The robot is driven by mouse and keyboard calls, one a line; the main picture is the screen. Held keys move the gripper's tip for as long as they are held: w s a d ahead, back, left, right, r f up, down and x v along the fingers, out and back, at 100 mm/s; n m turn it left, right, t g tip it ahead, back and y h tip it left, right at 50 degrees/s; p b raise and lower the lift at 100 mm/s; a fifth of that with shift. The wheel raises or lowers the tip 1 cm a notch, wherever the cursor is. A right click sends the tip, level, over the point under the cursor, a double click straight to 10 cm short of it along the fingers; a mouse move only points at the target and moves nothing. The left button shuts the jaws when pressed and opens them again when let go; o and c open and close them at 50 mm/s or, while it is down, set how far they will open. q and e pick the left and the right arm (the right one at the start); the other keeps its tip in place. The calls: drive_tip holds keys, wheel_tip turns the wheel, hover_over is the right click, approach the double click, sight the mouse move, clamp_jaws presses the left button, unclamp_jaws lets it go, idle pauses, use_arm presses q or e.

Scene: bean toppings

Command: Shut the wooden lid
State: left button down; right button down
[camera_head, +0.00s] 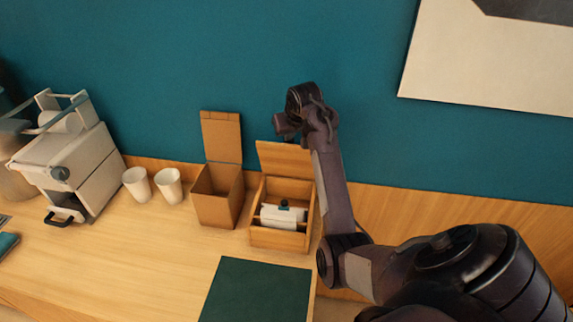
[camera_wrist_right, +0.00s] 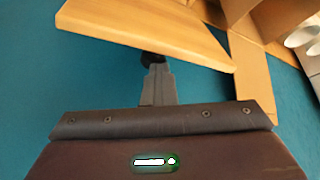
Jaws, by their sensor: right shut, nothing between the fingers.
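The wooden lid (camera_head: 287,162) stands raised at the back edge of a wooden box (camera_head: 278,238), so the box is open. A white object with a dark knob (camera_head: 283,215) lies inside. My right gripper (camera_head: 289,138) is shut and empty at the lid's upper edge, on the wall side. In the right wrist view the shut fingers (camera_wrist_right: 154,62) reach to the edge of the lid (camera_wrist_right: 145,28). Their tips are partly hidden there, and I cannot tell whether they touch it. My left gripper is not in view.
A tall box with its flap up (camera_head: 218,205) stands just left of the wooden box. Two white cups (camera_head: 138,185) and a white machine (camera_head: 75,170) are further left. A dark green mat (camera_head: 255,290) lies in front. The teal wall is close behind.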

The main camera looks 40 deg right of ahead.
sight(288, 148)
drive_tip(key=shift+s+a+f, duration=0.3)
drive_tip(key=shift+f, duration=0.15)
drive_tip(key=shift+s+a+f, duration=0.25)
drive_tip(key=shift+f, duration=0.2)
drive_tip(key=shift+s+a+f+p, duration=0.25)
drive_tip(key=shift+s+a+p, duration=0.3)
drive_tip(key=shift+s+a, duration=0.1)
drive_tip(key=shift+s+a+f+p, duration=0.25)
drive_tip(key=shift+s+a+p, duration=0.15)
drive_tip(key=shift+s+a, duration=0.25)
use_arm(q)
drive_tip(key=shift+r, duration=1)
use_arm(e)
drive_tip(key=shift+s+a+f, duration=0.3)
drive_tip(key=shift+s+a, duration=0.1)
drive_tip(key=shift+a, duration=0.2)
drive_tip(key=shift+s+a+f, duration=0.3)
drive_tip(key=shift+s+a, duration=0.1)
drive_tip(key=shift+a, duration=0.15)
drive_tip(key=shift+s+a+f, duration=0.3)
drive_tip(key=shift+s+a, duration=0.1)
drive_tip(key=shift+a, duration=0.2)
